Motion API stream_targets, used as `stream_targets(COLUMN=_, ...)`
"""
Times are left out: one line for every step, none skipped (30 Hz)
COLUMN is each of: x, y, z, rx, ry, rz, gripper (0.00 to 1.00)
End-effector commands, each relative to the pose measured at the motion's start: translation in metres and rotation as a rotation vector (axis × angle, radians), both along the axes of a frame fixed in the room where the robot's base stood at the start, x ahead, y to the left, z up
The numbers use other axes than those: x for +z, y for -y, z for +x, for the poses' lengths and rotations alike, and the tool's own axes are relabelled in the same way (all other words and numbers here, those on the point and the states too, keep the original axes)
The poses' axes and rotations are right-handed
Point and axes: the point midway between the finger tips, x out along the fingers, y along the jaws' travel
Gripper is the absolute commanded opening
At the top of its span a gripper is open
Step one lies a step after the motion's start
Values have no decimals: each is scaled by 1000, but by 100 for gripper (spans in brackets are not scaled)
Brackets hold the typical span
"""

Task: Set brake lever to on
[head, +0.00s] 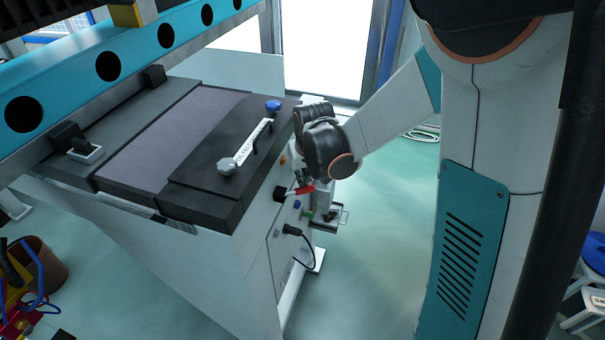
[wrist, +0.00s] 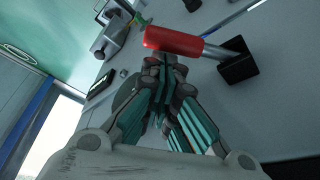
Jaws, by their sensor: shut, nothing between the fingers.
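The brake lever is a red grip on a metal rod that comes out of a black square mount. In the wrist view the red grip (wrist: 173,40) lies across the top, with its black mount (wrist: 238,66) to the right. In the head view the red grip (head: 303,190) sticks out from the cabinet's right side, roughly level. My gripper (wrist: 165,58) is shut and empty, with its fingertips right at the grip's lower edge in the picture. I cannot tell whether they touch it. In the head view my wrist hides most of the gripper.
The cabinet top carries a blue knob (head: 273,105) and a grey knob (head: 227,168). Below the lever are a black plug with a cable (head: 291,230) and a small metal bracket (head: 341,216).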

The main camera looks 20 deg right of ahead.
Motion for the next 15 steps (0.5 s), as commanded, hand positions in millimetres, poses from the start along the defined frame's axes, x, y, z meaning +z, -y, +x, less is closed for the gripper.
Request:
stream_targets(x=0, y=0, z=0, rx=0, ry=0, rz=0, gripper=0)
stream_targets(x=0, y=0, z=0, rx=0, ry=0, rz=0, gripper=0)
stream_targets(x=0, y=0, z=0, rx=0, ry=0, rz=0, gripper=0)
stream_targets(x=0, y=0, z=0, rx=-1, ry=0, rz=0, gripper=0)
stream_targets(x=0, y=0, z=0, rx=-3, ry=0, rz=0, gripper=0)
stream_targets(x=0, y=0, z=-1, rx=-6, ry=0, rz=0, gripper=0)
stream_targets(x=0, y=0, z=-1, rx=-9, ry=0, rz=0, gripper=0)
stream_targets(x=0, y=0, z=-1, rx=-15, ry=0, rz=0, gripper=0)
stream_targets(x=0, y=0, z=-2, rx=-22, ry=0, rz=-1, gripper=0)
stream_targets(x=0, y=1, z=-3, rx=-32, ry=0, rz=0, gripper=0)
stream_targets(x=0, y=1, z=-3, rx=-39, ry=0, rz=0, gripper=0)
stream_targets(x=0, y=1, z=-4, rx=-47, ry=0, rz=-2, gripper=0)
stream_targets(x=0, y=1, z=-4, rx=-51, ry=0, rz=-1, gripper=0)
stream_targets(x=0, y=2, z=-4, rx=-55, ry=0, rz=-1, gripper=0)
stream_targets(x=0, y=2, z=-5, rx=-61, ry=0, rz=-1, gripper=0)
